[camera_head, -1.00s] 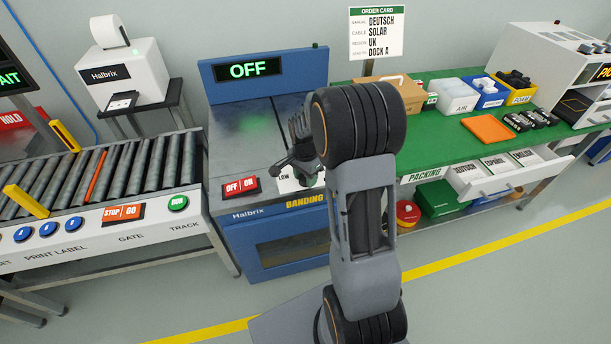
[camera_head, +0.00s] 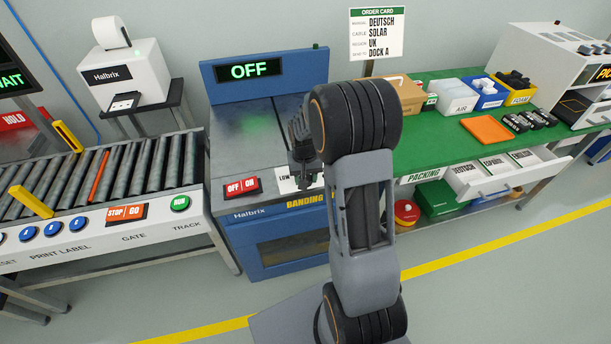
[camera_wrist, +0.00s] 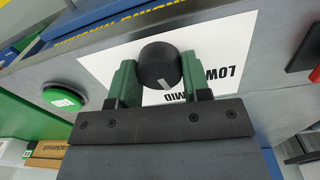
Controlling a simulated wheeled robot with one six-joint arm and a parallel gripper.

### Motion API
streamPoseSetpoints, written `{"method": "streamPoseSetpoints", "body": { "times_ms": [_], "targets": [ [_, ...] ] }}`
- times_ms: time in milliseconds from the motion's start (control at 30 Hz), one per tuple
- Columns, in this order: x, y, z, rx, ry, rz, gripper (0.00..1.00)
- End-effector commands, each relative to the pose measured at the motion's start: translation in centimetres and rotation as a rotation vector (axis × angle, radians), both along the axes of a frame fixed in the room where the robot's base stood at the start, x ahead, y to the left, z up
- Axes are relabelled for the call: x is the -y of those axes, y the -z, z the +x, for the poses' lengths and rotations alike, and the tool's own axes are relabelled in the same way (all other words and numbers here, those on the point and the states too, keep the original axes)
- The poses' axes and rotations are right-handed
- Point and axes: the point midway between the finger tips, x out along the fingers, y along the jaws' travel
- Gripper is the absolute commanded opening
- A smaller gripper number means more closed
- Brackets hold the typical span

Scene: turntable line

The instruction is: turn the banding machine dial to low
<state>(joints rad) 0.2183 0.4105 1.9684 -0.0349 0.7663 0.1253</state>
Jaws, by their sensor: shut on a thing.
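The banding machine (camera_head: 265,130) is blue with a grey top, and its display (camera_head: 251,70) reads OFF. In the wrist view its dial (camera_wrist: 158,62) is a round black knob on a white plate (camera_wrist: 110,65) marked LOW and MID, with the lettering upside down. A pale mark on the knob sits at its lower side, towards my gripper body; which word it points to is not clear. My gripper (camera_wrist: 158,75) has its two green fingers on either side of the knob, shut on it. In the head view my gripper (camera_head: 303,160) and arm hide the dial.
A red OFF/ON switch (camera_head: 242,188) is left of the dial. A green round button (camera_wrist: 65,98) shows beside the plate in the wrist view. The roller conveyor (camera_head: 130,170) stands to the left and the green packing table (camera_head: 440,125) to the right.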

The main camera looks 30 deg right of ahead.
Motion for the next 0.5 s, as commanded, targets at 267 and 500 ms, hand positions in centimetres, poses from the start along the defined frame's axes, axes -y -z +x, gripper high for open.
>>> {"method": "streamPoseSetpoints", "body": {
  "times_ms": [267,500],
  "targets": [
    [-0.09,-0.14,0.09,0.003,-0.252,-0.001,0.2],
    [-0.13,-0.14,0.1,0.004,-0.427,-0.001,0.2]
  ]
}}
